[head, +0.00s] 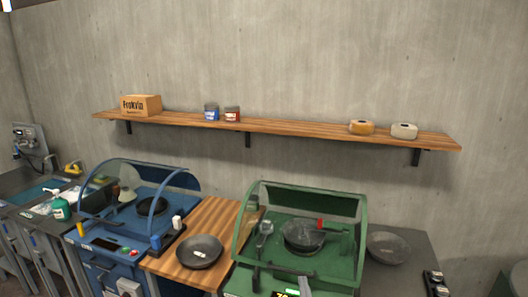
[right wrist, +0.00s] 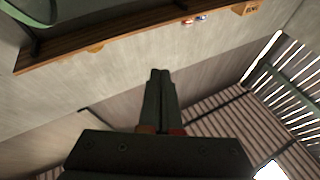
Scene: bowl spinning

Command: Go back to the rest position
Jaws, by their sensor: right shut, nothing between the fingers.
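My right gripper (right wrist: 160,75) shows in the right wrist view with its two dark fingers together and nothing between them. It points up toward the concrete wall and the wooden shelf (right wrist: 125,36). In the head view, a narrow grey tip at the bottom edge, in front of the green machine (head: 360,240), may be part of it. A dark bowl (head: 303,235) sits inside the green machine under its raised clear cover. Another dark bowl (head: 199,251) rests on the wooden counter to the left. My left gripper is not in view.
A blue machine (head: 110,240) with a clear cover stands at left. A grey bowl (head: 388,248) sits right of the green machine. The wall shelf (head: 290,128) holds a box (head: 141,105), two cans and two rounded objects. The wall between shelf and machines is clear.

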